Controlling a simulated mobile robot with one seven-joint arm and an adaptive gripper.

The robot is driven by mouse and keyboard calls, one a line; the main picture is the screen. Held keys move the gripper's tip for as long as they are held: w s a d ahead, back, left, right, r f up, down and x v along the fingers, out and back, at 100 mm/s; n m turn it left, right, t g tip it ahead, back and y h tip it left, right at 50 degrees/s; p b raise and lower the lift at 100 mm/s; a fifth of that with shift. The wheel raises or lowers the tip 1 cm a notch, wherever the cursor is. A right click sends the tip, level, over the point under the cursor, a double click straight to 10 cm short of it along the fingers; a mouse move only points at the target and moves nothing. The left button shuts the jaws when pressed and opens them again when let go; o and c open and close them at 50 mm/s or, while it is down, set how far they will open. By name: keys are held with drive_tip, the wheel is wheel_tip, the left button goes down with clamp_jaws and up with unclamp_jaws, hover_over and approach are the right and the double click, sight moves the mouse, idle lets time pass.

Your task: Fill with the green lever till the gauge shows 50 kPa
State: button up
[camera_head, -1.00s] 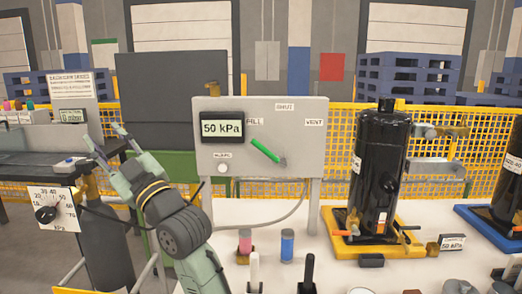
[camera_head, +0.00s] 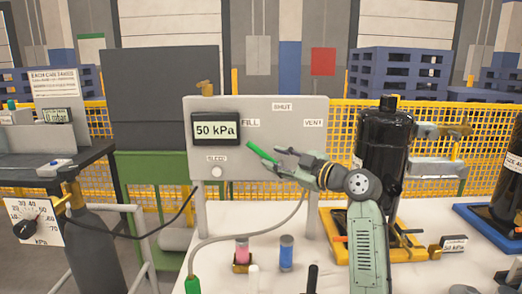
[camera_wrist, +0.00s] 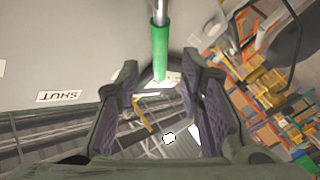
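The gauge (camera_head: 216,129) on the grey panel (camera_head: 265,110) reads 50 kPa. The green lever (camera_head: 260,154) on the same panel points up and left, towards the FILL label (camera_head: 251,123). The SHUT label (camera_head: 282,107) is above it and the VENT label (camera_head: 313,123) to its right. My gripper (camera_head: 278,158) is at the lever's right end in the head view. In the wrist view my gripper (camera_wrist: 158,78) has its fingers apart, with the green lever (camera_wrist: 160,50) reaching in between the tips. I cannot tell whether a finger touches it.
A black compressor (camera_head: 380,145) on a yellow base stands right of the panel, close to my arm. A regulator dial (camera_head: 24,229) marked in kPa is at the far left, by a grey cylinder (camera_head: 98,245). Pink and blue vials stand on the white table (camera_head: 325,265).

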sight(265, 154)
drive_tip(key=p+x, duration=0.1)
drive_tip(key=x, duration=0.5)
drive_tip(key=shift+w+a+p, duration=0.1)
drive_tip(key=shift+p, duration=0.25)
drive_tip(key=shift+c, duration=0.2)
clamp_jaws()
